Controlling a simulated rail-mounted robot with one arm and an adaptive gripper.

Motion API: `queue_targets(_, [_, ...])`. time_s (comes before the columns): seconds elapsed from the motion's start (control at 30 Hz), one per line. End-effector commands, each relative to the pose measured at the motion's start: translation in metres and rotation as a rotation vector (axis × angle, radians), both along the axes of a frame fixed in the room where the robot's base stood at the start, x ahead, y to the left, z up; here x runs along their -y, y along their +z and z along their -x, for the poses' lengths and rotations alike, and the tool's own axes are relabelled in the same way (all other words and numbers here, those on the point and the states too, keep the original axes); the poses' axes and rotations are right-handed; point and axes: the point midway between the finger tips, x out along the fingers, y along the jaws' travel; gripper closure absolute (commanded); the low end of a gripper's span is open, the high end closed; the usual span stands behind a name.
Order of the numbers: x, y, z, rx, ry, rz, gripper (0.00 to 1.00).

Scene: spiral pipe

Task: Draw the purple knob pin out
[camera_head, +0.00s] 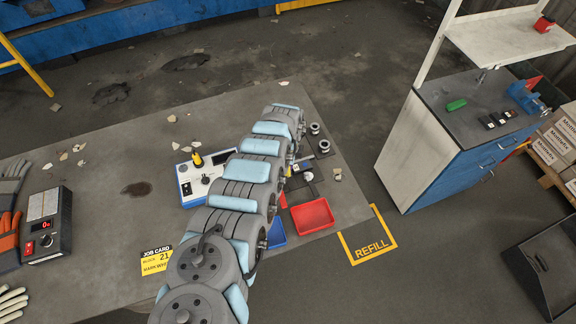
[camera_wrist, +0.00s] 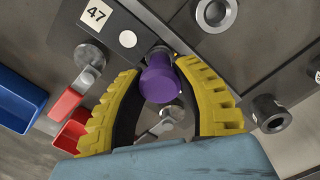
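The purple knob (camera_wrist: 162,82) of the pin shows in the middle of the wrist view. Its grey collar (camera_wrist: 160,53) meets the edge of a dark grey block (camera_wrist: 100,38) with a "47" label. My gripper (camera_wrist: 158,70) has yellow ridged fingers with black inner faces, one on each side of the knob. The fingertips close in against the knob's sides, with gaps beside it lower down the fingers. How far the pin reaches into the block is hidden. In the head view my arm covers the knob and the gripper.
Round metal bushings (camera_wrist: 270,113) stand to the right. On the workbench (camera_head: 110,215), a red bin (camera_head: 312,216) and a blue-white control box (camera_head: 192,186) flank my arm.

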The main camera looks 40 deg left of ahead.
Motion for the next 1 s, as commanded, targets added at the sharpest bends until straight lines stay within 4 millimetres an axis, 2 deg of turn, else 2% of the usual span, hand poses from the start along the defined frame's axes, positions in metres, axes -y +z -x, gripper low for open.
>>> queue_targets(0.27, [0.0, 0.002, 0.0, 0.001, 0.0, 0.0, 1.0])
queue_targets(1.0, [-0.001, 0.026, -0.001, 0.002, 0.0, -0.001, 1.0])
